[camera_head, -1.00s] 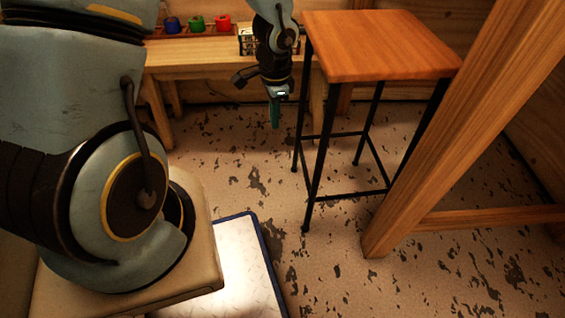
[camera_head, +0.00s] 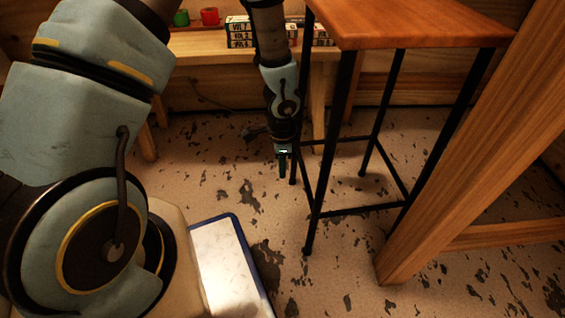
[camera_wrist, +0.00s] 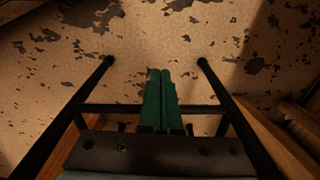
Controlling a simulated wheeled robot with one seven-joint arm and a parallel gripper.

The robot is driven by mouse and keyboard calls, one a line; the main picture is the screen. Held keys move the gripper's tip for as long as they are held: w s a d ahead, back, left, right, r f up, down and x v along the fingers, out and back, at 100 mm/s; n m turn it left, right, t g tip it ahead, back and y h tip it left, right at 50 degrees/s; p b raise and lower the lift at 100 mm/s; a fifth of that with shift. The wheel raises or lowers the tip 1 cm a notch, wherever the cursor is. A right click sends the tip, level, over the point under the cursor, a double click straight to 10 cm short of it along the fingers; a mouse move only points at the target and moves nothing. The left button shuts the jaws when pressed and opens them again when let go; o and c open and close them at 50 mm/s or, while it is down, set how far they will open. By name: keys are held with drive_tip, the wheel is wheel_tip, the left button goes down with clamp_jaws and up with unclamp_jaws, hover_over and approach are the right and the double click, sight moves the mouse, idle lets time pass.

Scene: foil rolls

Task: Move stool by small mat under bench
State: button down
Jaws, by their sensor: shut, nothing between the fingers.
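The stool (camera_head: 415,22) has an orange-brown wooden seat and thin black metal legs, and stands upright right of centre in the head view. My gripper (camera_head: 283,176) points down at the stool's left side, below seat height, close to its left legs. In the wrist view my gripper (camera_wrist: 160,72) shows as two green fingers shut together with nothing between them. Dark stool legs (camera_wrist: 90,85) run on both sides of the fingers there, with a crossbar behind them. I cannot tell whether the gripper touches the stool. The small mat (camera_head: 232,262) is pale with a dark blue edge, at lower centre.
A wooden bench (camera_head: 205,46) stands along the back wall, carrying coloured rolls (camera_head: 209,16) and boxes (camera_head: 240,33). A thick wooden post (camera_head: 460,150) with a low rail stands right of the stool. Speckled floor between mat and bench is clear.

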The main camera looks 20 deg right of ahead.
sight(392, 168)
drive_tip(key=d, duration=0.1)
drive_tip(key=s+d+f+b, duration=0.1)
drive_tip(key=d, duration=0.1)
drive_tip(key=shift+s+d+f, duration=0.15)
drive_tip(key=shift+s+d, duration=0.05)
drive_tip(key=shift+d, duration=0.2)
drive_tip(key=s+d+p, duration=0.1)
drive_tip(key=s+d, duration=0.2)
drive_tip(key=d, duration=0.5)
drive_tip(key=s+d+p, duration=0.2)
drive_tip(key=s+d, duration=0.1)
drive_tip(key=d, duration=0.6)
drive_tip(key=s+d+p, duration=0.2)
drive_tip(key=s+d, duration=0.1)
drive_tip(key=d, duration=0.6)
drive_tip(key=shift+s, duration=0.4)
drive_tip(key=shift+w+a, duration=0.1)
drive_tip(key=shift+a, duration=0.05)
